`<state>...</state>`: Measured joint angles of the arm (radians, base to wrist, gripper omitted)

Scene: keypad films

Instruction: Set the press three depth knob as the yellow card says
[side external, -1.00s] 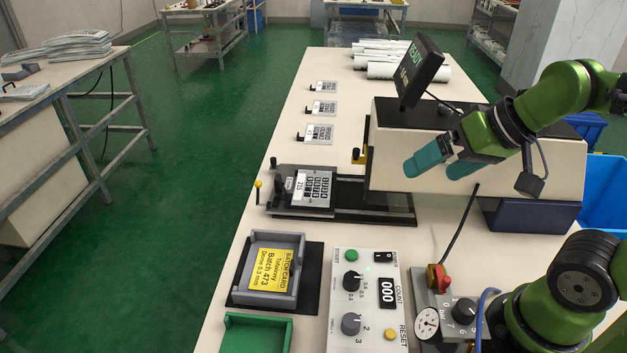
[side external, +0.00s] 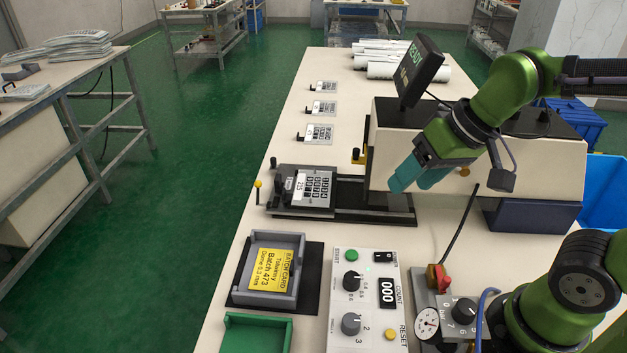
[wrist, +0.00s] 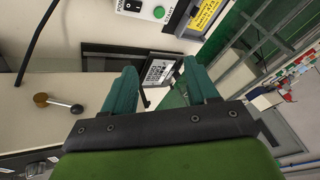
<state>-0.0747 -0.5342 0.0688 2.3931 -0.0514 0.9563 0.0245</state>
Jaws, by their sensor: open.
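The yellow batch card (side external: 267,269) lies in a grey holder on the table and reads "Batch 473" and "Dome 0.3 mm". It also shows in part at the top of the wrist view (wrist: 205,14). To its right is the white control panel (side external: 340,338). The panel has a black knob (side external: 352,281) with small decimal figures around it, and a grey knob (side external: 351,324) marked 2 and 3. I cannot read the knob settings exactly. My gripper (side external: 413,182) is open and empty, above the machine's front. Its teal fingers also show in the wrist view (wrist: 160,70).
A keypad film (side external: 308,187) sits on the slide fixture, left of the machine body (side external: 410,150). A tilted display (side external: 419,73) stands behind. A red button (side external: 438,278) and a gauge (side external: 427,323) are right of the panel. A green tray (side external: 257,335) is at the front.

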